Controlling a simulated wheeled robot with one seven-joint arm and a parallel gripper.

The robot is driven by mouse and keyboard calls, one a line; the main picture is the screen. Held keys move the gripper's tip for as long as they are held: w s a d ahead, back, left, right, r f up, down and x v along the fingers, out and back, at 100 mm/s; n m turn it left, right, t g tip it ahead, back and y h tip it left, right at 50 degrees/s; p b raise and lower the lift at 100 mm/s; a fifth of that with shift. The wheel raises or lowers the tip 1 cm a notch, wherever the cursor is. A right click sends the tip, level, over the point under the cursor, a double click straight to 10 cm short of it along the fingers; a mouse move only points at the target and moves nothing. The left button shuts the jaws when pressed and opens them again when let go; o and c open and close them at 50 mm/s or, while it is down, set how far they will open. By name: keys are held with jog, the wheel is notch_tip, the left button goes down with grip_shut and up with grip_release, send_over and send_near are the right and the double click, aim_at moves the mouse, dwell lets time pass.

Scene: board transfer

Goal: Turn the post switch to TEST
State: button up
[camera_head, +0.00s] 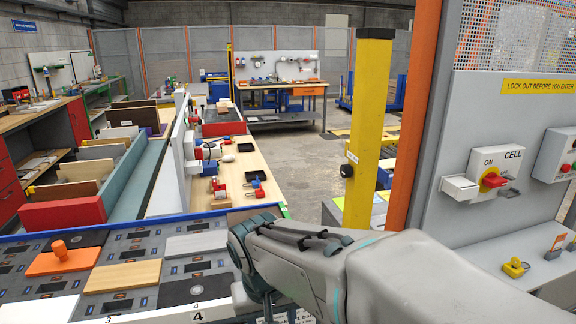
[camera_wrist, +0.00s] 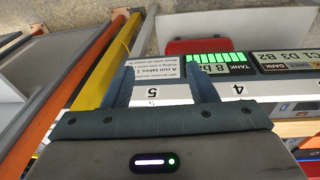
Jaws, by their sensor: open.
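A yellow post (camera_head: 368,130) stands right of centre in the head view. A black round knob (camera_head: 346,171) sits on its left side, with a small pale label just above; its setting cannot be read, and no TEST mark is legible. In the wrist view my gripper (camera_wrist: 148,72) is open, with nothing between its fingers. It is over a white strip numbered 5 and 4, with a small printed label between and beyond the fingers. In the head view my arm hides the gripper.
A grey panel at right bears the CELL switch (camera_head: 492,181) with a red handle, under a yellow lockout sign (camera_head: 538,86). An orange upright (camera_head: 412,120) stands beside the post. The numbered board (camera_head: 120,255) lies at left front. A green-barred TANK display (camera_wrist: 217,62) is right of my fingers.

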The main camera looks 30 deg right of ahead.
jog(key=w+d+r+m+g+h+p, duration=0.1)
jog(key=w+d+r+m+g+h, duration=0.25)
jog(key=w+d+m, duration=0.3)
jog(key=m+g+h+p, duration=0.3)
jog(key=m+h, duration=1)
send_near(342, 172)
jog(key=shift+y, duration=0.25)
jog(key=p+x, duration=0.1)
jog(key=x, duration=0.1)
jog(key=p+x, duration=0.1)
jog(key=x, duration=0.1)
jog(key=r+p+x, duration=0.1)
jog(key=x, duration=0.2)
jog(key=shift+d+p, duration=0.1)
jog(key=shift+p, duration=0.3)
jog(key=shift+s+d+f+t, duration=0.15)
jog(key=shift+d+t, duration=0.1)
jog(key=shift+d, duration=0.4)
jog(key=c, duration=1)
